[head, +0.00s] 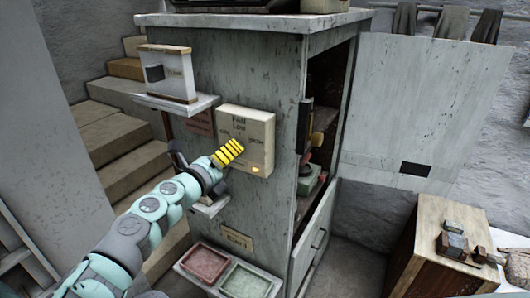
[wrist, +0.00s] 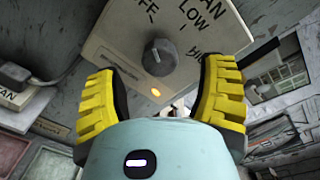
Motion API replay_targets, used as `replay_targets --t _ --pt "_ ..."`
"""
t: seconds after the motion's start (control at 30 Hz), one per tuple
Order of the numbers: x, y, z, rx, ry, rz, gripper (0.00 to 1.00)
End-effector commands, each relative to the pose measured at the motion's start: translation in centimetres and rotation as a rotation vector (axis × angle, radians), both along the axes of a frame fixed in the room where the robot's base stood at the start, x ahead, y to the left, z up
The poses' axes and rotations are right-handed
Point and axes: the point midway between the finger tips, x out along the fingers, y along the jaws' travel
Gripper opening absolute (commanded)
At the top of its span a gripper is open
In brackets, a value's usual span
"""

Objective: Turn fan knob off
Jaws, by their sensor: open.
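The fan control box (head: 246,140) is a cream panel on the side of the grey cabinet, with "FAN" and "LOW" lettering. In the wrist view the box (wrist: 135,30) shows a round dark knob (wrist: 160,57) and a lit orange lamp (wrist: 155,92). Where the knob points I cannot tell. My gripper (head: 232,151) is in front of the box in the head view and hides the knob there. In the wrist view my gripper (wrist: 163,95) has its yellow fingers spread wide, with the knob beyond and between them, apart from both.
A shelf (head: 178,102) with a small white device sticks out at upper left of the box. Two trays (head: 204,262) sit low on the cabinet (head: 270,75). The cabinet door (head: 425,100) stands open at right. A wooden crate (head: 440,250) holds small blocks.

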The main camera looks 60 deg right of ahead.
Motion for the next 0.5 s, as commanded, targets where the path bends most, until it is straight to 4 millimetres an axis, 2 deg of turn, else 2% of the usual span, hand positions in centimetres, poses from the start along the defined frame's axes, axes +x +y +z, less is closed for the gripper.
replay_targets --t 0.3,0.5 --pt "-0.5 5.4 0.1 0.002 0.002 0.003 0.70" --pt "-0.5 7.5 0.2 0.000 0.002 0.005 0.70"
